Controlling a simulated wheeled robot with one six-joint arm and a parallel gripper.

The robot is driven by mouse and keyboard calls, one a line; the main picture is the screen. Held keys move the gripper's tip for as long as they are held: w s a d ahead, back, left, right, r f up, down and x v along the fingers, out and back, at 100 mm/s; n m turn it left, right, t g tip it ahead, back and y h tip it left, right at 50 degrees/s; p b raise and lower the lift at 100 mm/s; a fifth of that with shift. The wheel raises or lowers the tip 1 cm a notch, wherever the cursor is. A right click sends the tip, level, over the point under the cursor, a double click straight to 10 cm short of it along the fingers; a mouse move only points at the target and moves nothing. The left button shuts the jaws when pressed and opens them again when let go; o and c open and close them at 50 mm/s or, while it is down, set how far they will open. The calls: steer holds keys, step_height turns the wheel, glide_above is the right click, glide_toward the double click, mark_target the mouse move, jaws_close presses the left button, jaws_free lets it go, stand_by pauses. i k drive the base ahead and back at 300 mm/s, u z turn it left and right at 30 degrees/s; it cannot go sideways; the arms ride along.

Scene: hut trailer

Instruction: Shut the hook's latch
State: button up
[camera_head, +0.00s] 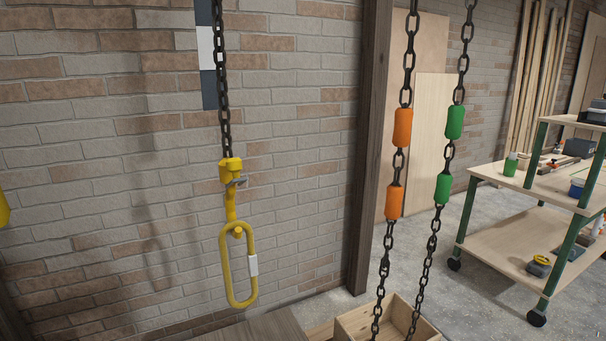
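A yellow hook (231,172) hangs from a dark chain (223,110) in front of the brick wall, left of the picture's middle. A small grey latch (238,182) sticks out to the right from the hook's upper body, apart from its lower tip. My gripper is not in view.
Two more chains hang to the right, with orange sleeves (403,128) and green sleeves (455,122), down to an open wooden crate (352,325). A dark post (370,150) stands behind. A wheeled shelf cart (510,215) is at right. A yellow thing (3,208) shows at the left edge.

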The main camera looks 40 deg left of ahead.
mark_target(234, 165)
steer(key=u, duration=0.55)
steer(key=i, duration=0.5)
steer(key=u, duration=1.05)
steer(key=i, duration=0.65)
steer(key=u, duration=0.45)
steer(key=k, duration=1.05)
steer(key=u, duration=1.2)
steer(key=i, duration=0.7)
steer(key=z, duration=1.2)
